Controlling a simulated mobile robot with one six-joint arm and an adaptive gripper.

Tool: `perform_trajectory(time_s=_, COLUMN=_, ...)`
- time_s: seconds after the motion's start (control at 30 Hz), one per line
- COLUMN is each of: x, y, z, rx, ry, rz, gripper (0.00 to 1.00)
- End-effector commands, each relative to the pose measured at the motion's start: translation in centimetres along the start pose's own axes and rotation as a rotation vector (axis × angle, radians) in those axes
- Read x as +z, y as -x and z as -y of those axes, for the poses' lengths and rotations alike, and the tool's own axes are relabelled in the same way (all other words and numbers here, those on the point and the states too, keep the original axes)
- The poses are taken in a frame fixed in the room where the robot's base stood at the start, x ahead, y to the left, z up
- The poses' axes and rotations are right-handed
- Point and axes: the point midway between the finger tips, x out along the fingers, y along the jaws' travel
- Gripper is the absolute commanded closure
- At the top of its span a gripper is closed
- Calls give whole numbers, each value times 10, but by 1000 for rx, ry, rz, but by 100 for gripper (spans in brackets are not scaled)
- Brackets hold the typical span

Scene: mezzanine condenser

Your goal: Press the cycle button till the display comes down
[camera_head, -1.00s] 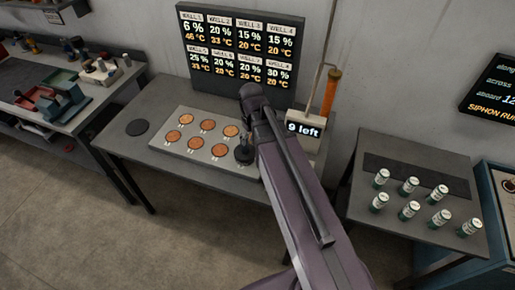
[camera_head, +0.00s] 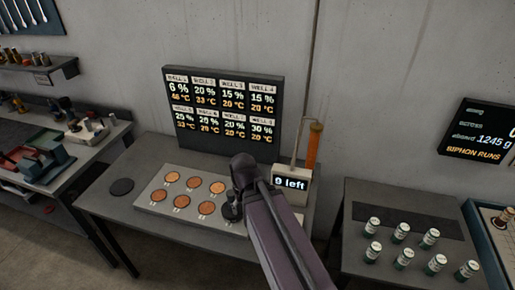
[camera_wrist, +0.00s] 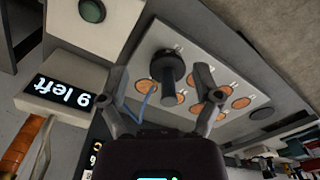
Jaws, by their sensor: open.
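A round green button (camera_wrist: 92,11) on a pale box (camera_wrist: 72,24) shows at the top left of the wrist view; my arm seems to hide it in the head view. A small display (camera_wrist: 64,92) reading "9 left" stands beside it, and it also shows in the head view (camera_head: 291,184). My gripper (camera_wrist: 163,88) is open, its two fingers spread. A black knob-like piece (camera_wrist: 167,66) with a blue cable stands on the pale plate beyond the fingertips; I cannot tell any contact. The button lies left of and beyond my fingers.
The pale plate (camera_head: 152,204) holds several copper discs (camera_head: 207,208). A black board (camera_head: 224,145) of well readings stands behind. An orange-handled tube (camera_head: 314,146) rises by the display. Several green-and-white jars (camera_head: 402,232) stand on the right table.

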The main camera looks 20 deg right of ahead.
Motion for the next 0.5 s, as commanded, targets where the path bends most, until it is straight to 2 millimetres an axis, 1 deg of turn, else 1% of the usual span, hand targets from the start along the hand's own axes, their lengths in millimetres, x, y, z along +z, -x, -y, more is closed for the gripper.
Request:
perform_trajectory(time_s=0.2, x=0, y=0, z=0, rx=0, ry=1, rz=0, gripper=18)
perform_trajectory(time_s=0.23, x=0, y=0, z=0, rx=0, ry=1, rz=0, gripper=21)
perform_trajectory(time_s=0.27, x=0, y=0, z=0, rx=0, ry=1, rz=0, gripper=30)
perform_trajectory(time_s=0.3, x=0, y=0, z=0, rx=0, ry=1, rz=0, gripper=42)
perform_trajectory(time_s=0.37, x=0, y=0, z=0, rx=0, ry=1, rz=0, gripper=60)
perform_trajectory(time_s=0.4, x=0, y=0, z=0, rx=0, ry=1, rz=0, gripper=72)
perform_trajectory(time_s=0.47, x=0, y=0, z=0, rx=0, ry=1, rz=0, gripper=89)
perform_trajectory(time_s=0.5, x=0, y=0, z=0, rx=0, ry=1, rz=0, gripper=100)
